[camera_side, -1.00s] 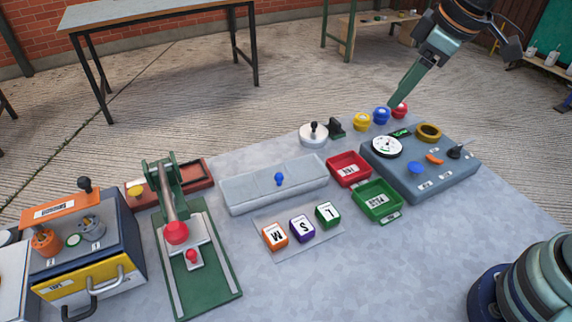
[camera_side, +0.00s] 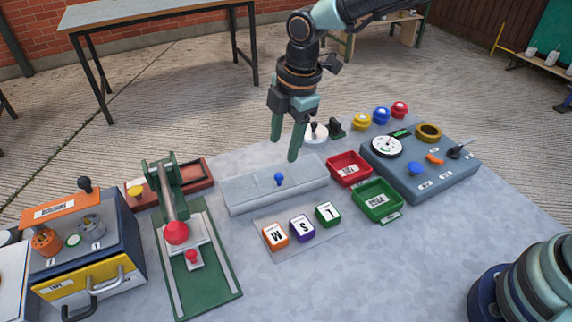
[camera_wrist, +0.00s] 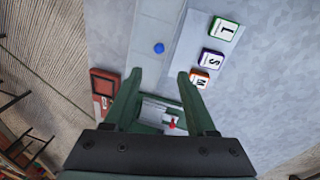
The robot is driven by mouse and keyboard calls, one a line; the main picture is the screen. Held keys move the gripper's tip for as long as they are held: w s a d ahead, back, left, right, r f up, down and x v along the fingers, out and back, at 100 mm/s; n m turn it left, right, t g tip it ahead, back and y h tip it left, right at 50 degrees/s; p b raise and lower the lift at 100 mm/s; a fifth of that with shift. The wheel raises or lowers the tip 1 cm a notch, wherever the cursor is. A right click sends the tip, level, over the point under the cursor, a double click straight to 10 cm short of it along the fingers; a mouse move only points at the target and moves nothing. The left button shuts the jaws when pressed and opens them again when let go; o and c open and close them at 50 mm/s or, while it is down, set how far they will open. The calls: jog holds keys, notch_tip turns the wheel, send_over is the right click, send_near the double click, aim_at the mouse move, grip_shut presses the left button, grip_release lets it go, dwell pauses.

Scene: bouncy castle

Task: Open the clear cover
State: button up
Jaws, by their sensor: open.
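A long, low, pale grey box (camera_side: 240,196) lies in the middle of the table. Its top looks like a flat, pale cover (camera_side: 303,176) with a round blue knob (camera_side: 279,179); I cannot tell how clear it is. The cover appears closed. My gripper (camera_side: 284,150) hangs above the far side of the box, pointing down, open and empty, apart from the knob. In the wrist view the blue knob (camera_wrist: 159,48) shows beyond the space between my fingertips (camera_wrist: 160,73).
Lettered blocks (camera_side: 302,228) lie on a mat in front of the box. A green lever press (camera_side: 177,230) stands to the left. Red (camera_side: 349,170) and green (camera_side: 378,202) trays and a grey control panel (camera_side: 420,172) are to the right. The front table area is clear.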

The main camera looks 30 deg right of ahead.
aim_at(279, 174)
jog(key=f, duration=0.3)
jog(key=w+f, duration=0.1)
jog(key=f, duration=0.2)
jog(key=w+f, duration=0.1)
jog(key=f, duration=0.2)
jog(key=shift+a+f, duration=0.1)
jog(key=shift+f, duration=0.25)
grip_shut()
dwell(0.9)
